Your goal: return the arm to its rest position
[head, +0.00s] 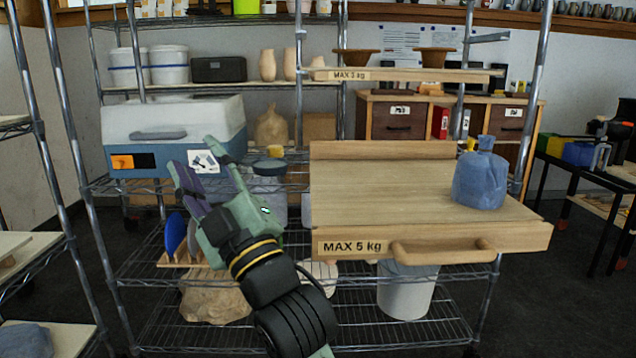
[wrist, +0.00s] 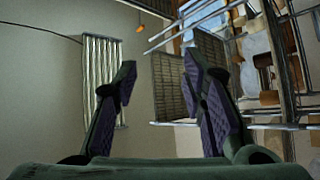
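My gripper (head: 205,168) is in the head view, left of centre, raised in front of the wire shelving. Its green and purple fingers point up and to the left, with a gap between them. In the wrist view my gripper (wrist: 160,95) shows its two fingers spread wide, with nothing between them. Behind them are a wall, a radiator and the tilted shelving. In the head view the fingers overlap the front of a blue and white cooler box (head: 125,165); I cannot tell the distance between them.
A wooden pull-out shelf (head: 400,200) marked MAX 5 kg juts out right of my arm. A blue bag-like object (head: 481,178) stands on its right end. Metal shelf posts (head: 66,130) stand at left. Dark floor (head: 570,290) shows clear at lower right.

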